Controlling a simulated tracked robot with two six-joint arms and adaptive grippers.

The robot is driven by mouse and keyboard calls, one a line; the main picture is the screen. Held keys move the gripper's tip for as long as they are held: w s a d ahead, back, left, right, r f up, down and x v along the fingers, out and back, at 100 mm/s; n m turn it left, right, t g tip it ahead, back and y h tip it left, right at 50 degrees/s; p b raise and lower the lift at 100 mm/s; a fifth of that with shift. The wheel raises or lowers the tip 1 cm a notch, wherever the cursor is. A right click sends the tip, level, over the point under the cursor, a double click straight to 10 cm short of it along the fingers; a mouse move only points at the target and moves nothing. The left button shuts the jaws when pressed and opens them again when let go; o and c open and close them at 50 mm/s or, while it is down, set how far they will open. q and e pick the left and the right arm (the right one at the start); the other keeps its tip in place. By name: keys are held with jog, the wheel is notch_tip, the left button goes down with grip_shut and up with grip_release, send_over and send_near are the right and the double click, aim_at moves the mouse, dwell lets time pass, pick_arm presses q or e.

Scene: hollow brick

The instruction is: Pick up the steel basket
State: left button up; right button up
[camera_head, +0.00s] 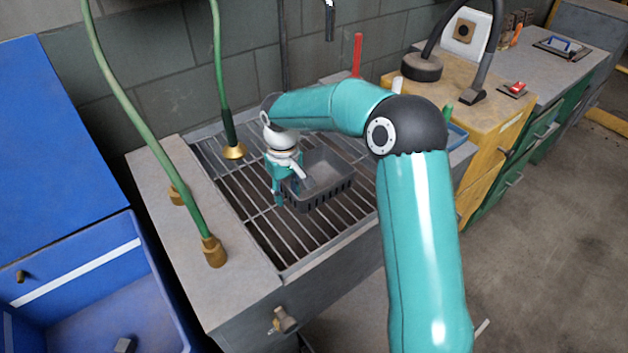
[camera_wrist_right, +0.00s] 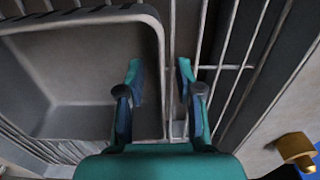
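The steel basket (camera_head: 333,191) is a dark grey, open rectangular tub on the slatted metal grate (camera_head: 265,218). My right gripper (camera_head: 293,192) is at its left side, pointing down. In the right wrist view, the basket (camera_wrist_right: 85,85) fills the left half and looks empty where visible. The right gripper (camera_wrist_right: 160,78) is open there, with one finger over the basket's inside and the other outside. The basket's rim runs between the two fingers, with gaps visible. The basket's far corner is partly hidden by my arm in the head view. My left gripper is not in view.
A green hose with a brass nozzle (camera_head: 234,152) hangs left of the gripper. Another hose meets a brass fitting (camera_head: 213,251) on the bench's left ledge. A blue bin (camera_head: 150,270) stands at left. A yellow cabinet (camera_head: 480,130) stands at right.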

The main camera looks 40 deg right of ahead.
jog(key=shift+f, duration=0.1)
jog(key=shift+c, duration=0.4)
grip_shut()
